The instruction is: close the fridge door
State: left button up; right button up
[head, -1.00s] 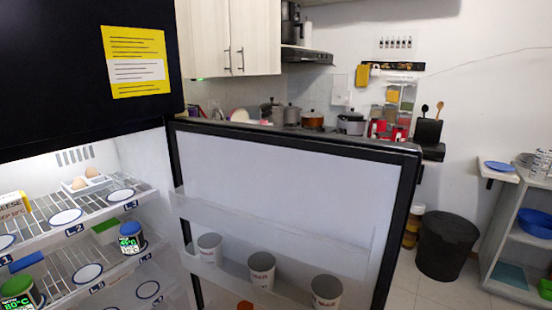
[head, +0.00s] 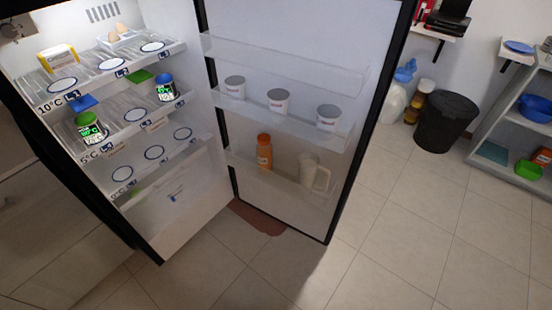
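The fridge door (head: 295,55) stands wide open, swung out to the right of the lit fridge interior (head: 150,125). Its inner side faces me. Several white cups stand on its middle shelf (head: 232,107), and an orange bottle (head: 264,152) and a white jug (head: 314,173) stand on its lower shelf. The fridge shelves hold a yellow and white box (head: 59,58), eggs in a tray (head: 120,38), a green-lidded jar (head: 91,130) and a blue-lidded jar (head: 164,87). Neither of my grippers shows in the head view.
Tiled floor (head: 410,225) is clear in front and to the right of the door. A black bin (head: 444,120) stands by the back wall, beside jars and a white container (head: 393,102). A grey shelf unit (head: 490,150) with a blue bowl (head: 536,107) is at the right. A reddish-brown patch (head: 257,217) lies under the door.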

aim_at(346, 54)
jog(key=k, duration=0.45)
jog(key=z, duration=1.4)
jog(key=i, duration=4.3)
jog(key=u, duration=4.25)
jog(key=i, duration=0.95)
